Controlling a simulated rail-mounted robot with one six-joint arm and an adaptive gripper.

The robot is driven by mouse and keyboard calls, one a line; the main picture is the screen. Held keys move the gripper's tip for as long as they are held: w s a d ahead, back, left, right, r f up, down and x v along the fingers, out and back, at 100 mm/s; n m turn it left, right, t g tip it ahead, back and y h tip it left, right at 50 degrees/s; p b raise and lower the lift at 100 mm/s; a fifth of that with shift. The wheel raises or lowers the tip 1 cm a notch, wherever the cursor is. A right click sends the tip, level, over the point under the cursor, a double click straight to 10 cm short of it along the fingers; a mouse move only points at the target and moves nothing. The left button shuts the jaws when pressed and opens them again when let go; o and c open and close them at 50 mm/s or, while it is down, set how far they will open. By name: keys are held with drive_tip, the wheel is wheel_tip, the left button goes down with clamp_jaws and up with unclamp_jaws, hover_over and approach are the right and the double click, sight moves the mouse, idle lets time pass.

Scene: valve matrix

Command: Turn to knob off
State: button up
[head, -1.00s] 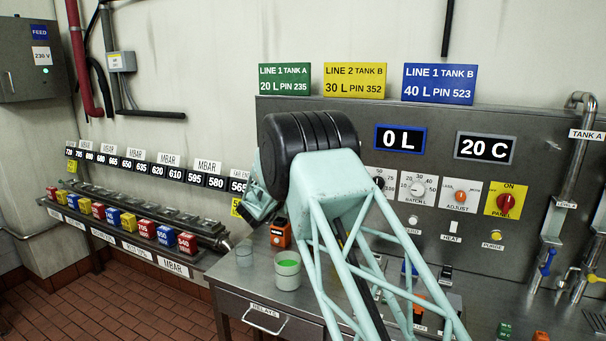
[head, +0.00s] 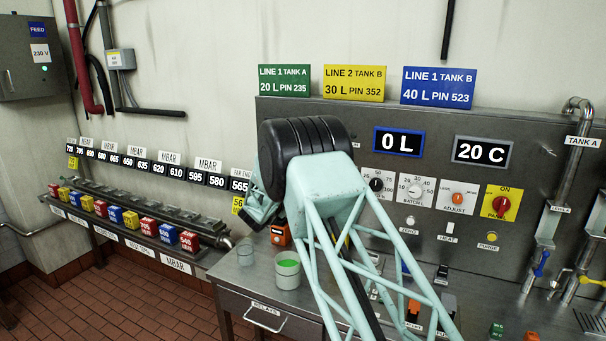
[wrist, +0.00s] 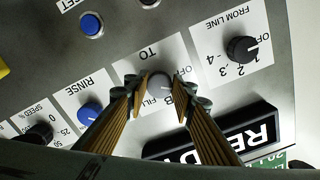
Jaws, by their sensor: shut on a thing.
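My gripper (wrist: 158,88) is shut on the TO knob, one finger on each side. The knob's pointer is too unclear to read. In the head view my arm hides the knob and the gripper's fingertips.
Cups (head: 287,270) stand on the steel bench.

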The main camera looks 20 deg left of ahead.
drive_tip(key=n+p, duration=0.3)
drive_tip(key=n, duration=0.3)
drive_tip(key=shift+d, duration=0.1)
drive_tip(key=shift+n, duration=0.4)
drive_tip(key=o, duration=0.8)
drive_tip(key=shift+o, duration=0.2)
drive_tip(key=shift+s, duration=0.1)
drive_tip(key=s, duration=1.1)
drive_tip(key=shift+s+a, duration=0.2)
drive_tip(key=shift+s, duration=0.2)
